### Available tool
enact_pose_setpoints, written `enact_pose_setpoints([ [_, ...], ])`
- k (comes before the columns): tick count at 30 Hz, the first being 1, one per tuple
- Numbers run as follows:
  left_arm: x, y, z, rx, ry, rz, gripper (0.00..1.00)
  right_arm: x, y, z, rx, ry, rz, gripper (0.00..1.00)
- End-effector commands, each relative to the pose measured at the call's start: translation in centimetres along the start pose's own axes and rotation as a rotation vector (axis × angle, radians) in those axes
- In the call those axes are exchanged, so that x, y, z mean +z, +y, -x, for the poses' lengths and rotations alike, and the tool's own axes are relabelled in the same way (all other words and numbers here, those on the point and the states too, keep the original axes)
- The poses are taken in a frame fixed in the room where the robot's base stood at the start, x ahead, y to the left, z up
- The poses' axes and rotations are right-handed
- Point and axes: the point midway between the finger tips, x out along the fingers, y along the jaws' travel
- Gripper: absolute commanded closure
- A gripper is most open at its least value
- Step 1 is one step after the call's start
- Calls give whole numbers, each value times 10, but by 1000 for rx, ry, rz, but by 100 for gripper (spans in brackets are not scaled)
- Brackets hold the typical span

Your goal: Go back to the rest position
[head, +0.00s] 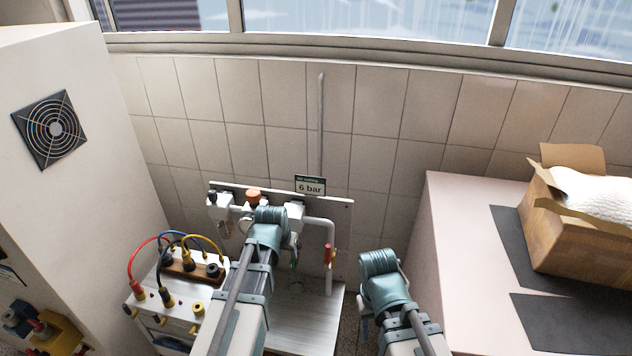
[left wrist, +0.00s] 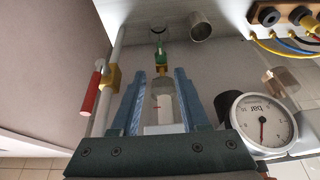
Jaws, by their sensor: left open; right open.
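In the left wrist view the two blue fingers of my left gripper (left wrist: 161,88) are open and apart. A green and yellow fitting (left wrist: 161,62) with a pale, clear part shows between or beyond them; I cannot tell whether anything touches it. In the head view my left arm (head: 262,240) reaches over the air panel (head: 341,225), and its fingers are hidden. My right arm (head: 384,283) is bent over the gap between the bench and the pink-topped cabinet. Its jaws are hidden behind the arm.
A pressure gauge (left wrist: 262,123) and a red valve handle (left wrist: 91,93) flank my left gripper. The panel carries a "6 bar" sign (head: 310,186). A cable-plug box (head: 170,298) stands left of my left arm. A cardboard box (head: 565,236) sits on the pink-topped cabinet (head: 455,225).

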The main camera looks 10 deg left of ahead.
Motion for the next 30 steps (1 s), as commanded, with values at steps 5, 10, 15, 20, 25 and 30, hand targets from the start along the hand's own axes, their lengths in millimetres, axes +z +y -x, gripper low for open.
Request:
enact_pose_setpoints([
  [5,26,29,-8,11,-55,-43,55,-1,-1,-14,0,0,1,50],
  [10,99,93,-18,17,-216,-161,55,-2,-4,-42,1,0,3,50],
  [15,162,132,-15,-5,-355,-261,55,-4,-6,-61,1,0,4,50],
  [20,190,145,-10,-26,-420,-307,55,-4,-6,-68,1,0,5,50],
  [25,193,147,-7,-31,-433,-312,55,-4,-6,-67,1,0,5,50],
  [30,193,147,-8,-30,-432,-312,55,-4,-6,-67,1,0,5,50],
])
